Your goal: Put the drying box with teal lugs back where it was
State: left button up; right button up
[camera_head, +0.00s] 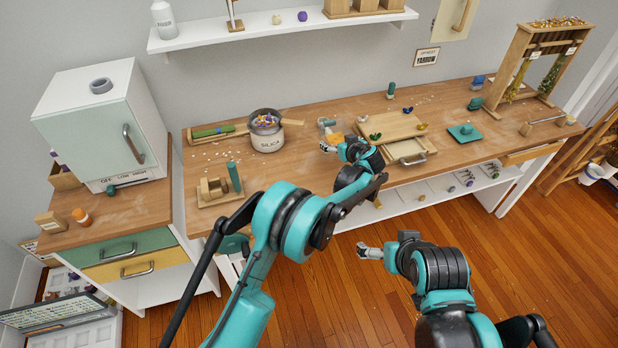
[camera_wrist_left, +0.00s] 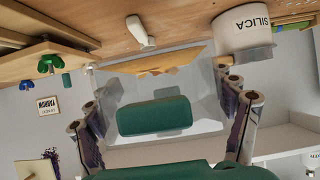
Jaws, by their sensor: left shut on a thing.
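The drying box, a small clear box (camera_head: 325,122), is above or on the workbench beside the silica pot, partly hidden behind my left gripper (camera_head: 332,145). In the left wrist view, the clear box (camera_wrist_left: 200,88) is between the fingers of my left gripper (camera_wrist_left: 160,105), which is shut on it. A teal lug (camera_wrist_left: 154,115) shows on the box's near side. I cannot tell whether the box touches the bench. My right gripper (camera_head: 369,252) is in front of the bench over the floor, apart from the box; its jaw opening is unclear.
The white silica pot (camera_head: 267,139) stands left of the box on the bench (camera_head: 300,165). A wooden board (camera_head: 382,129) with small coloured pieces and a drawer with a handle (camera_head: 408,150) are right of it. A wall shelf (camera_head: 260,30) hangs above.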

pick_arm(q)
jog(key=s+a+f+b, duration=0.1)
jog(key=s+a+f, duration=0.1)
jog(key=a, duration=0.1)
jog(key=s+a+f+b, duration=0.1)
jog(key=a+f, duration=0.1)
jog(key=a, duration=0.1)
jog(key=s+a+f+b, duration=0.1)
jog(key=s+a+f, duration=0.1)
jog(key=a+f, duration=0.1)
jog(key=shift+s+a, duration=0.25)
jog(key=shift+s, duration=0.1)
notch_tip(320, 180, down, 4)
jog(key=shift+f+b, duration=0.1)
jog(key=shift+b, duration=1.05)
jog(key=shift+r, duration=0.2)
jog(key=shift+f, duration=0.2)
jog(key=o, duration=1.3)
